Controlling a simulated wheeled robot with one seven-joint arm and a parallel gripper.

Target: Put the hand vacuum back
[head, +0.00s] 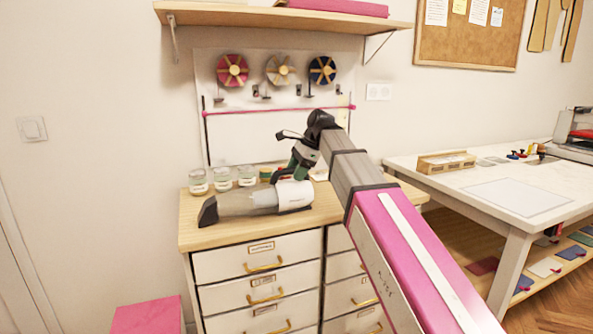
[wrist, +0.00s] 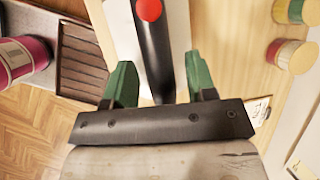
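The hand vacuum (head: 293,194) lies on the wooden top of the drawer cabinet, with a white body and a grey, dark-tipped nozzle pointing left. My gripper (head: 300,160) is over its rear part, coming from above. In the wrist view, the vacuum's black handle with a red button (wrist: 149,10) runs between the green fingers of my gripper (wrist: 160,85). The fingers are apart, with a gap visible at least on the right side of the handle. My gripper hides part of the vacuum in the head view.
Several small jars (head: 222,178) stand behind the vacuum on the cabinet (head: 230,235). A wall panel above holds three spools (head: 280,70) and hooks, with a wooden shelf (head: 290,17) over it. A white work table (head: 510,190) stands at the right.

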